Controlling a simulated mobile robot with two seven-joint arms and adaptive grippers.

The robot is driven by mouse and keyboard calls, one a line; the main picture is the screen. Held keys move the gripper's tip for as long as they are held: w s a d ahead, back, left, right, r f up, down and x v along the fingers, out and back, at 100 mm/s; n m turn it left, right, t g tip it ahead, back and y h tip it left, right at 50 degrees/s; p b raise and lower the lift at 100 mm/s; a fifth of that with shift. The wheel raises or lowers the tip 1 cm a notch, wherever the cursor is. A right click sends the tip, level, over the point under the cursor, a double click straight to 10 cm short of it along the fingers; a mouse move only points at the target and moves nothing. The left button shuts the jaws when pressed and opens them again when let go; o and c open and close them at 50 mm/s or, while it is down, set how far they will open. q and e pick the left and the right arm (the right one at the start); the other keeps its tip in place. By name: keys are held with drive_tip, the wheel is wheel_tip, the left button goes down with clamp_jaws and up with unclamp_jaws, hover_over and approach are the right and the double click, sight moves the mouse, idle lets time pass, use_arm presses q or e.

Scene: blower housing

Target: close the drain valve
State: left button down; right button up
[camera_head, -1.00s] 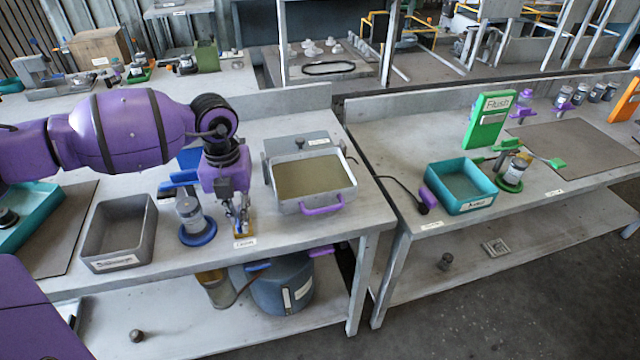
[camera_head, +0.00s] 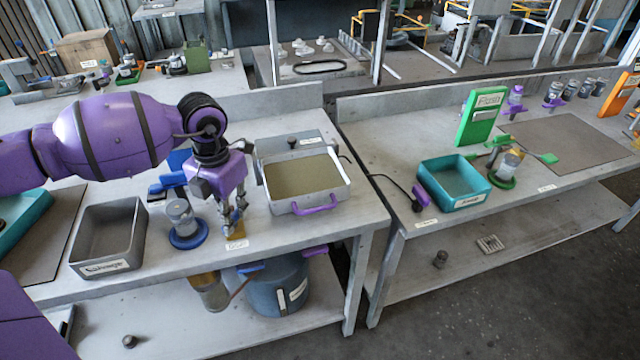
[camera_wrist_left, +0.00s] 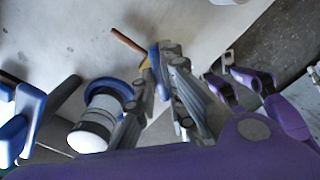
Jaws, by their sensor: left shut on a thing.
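The drain valve is a small brass fitting (camera_head: 236,231) at the front edge of the left bench, just behind a white label. My left gripper (camera_head: 235,222) points down at it from above. In the left wrist view a blue lever (camera_wrist_left: 154,58) sits between the fingertips of the left gripper (camera_wrist_left: 160,70), which is shut on it. Brass shows beside the lever, and a copper pipe (camera_wrist_left: 127,40) runs near it. The fingers hide much of the valve, so the lever's angle is hard to tell. My right gripper is not in view.
A basin with a purple handle (camera_head: 316,205) stands just right of the gripper. A canister on a blue base (camera_head: 186,235) and a grey bin (camera_head: 110,237) stand to the left. A blue-grey pot (camera_head: 275,287) is on the shelf below. The right bench holds a teal bin (camera_head: 455,200).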

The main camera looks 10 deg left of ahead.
use_arm(q)
drive_tip(key=m+b, duration=0.1)
drive_tip(key=m, duration=0.4)
drive_tip(key=shift+f+m, duration=0.15)
drive_tip(key=shift+m, duration=0.15)
drive_tip(key=shift+m+b, duration=0.55)
drive_tip(key=shift+m, duration=0.55)
drive_tip(key=shift+m+b, duration=0.35)
drive_tip(key=shift+m, duration=0.65)
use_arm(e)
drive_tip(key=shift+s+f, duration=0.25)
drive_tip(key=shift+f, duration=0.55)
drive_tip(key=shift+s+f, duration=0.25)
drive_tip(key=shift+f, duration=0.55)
use_arm(q)
drive_tip(key=shift+r, duration=0.2)
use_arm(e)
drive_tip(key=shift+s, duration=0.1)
use_arm(q)
drive_tip(key=c, duration=1.8)
unclamp_jaws()
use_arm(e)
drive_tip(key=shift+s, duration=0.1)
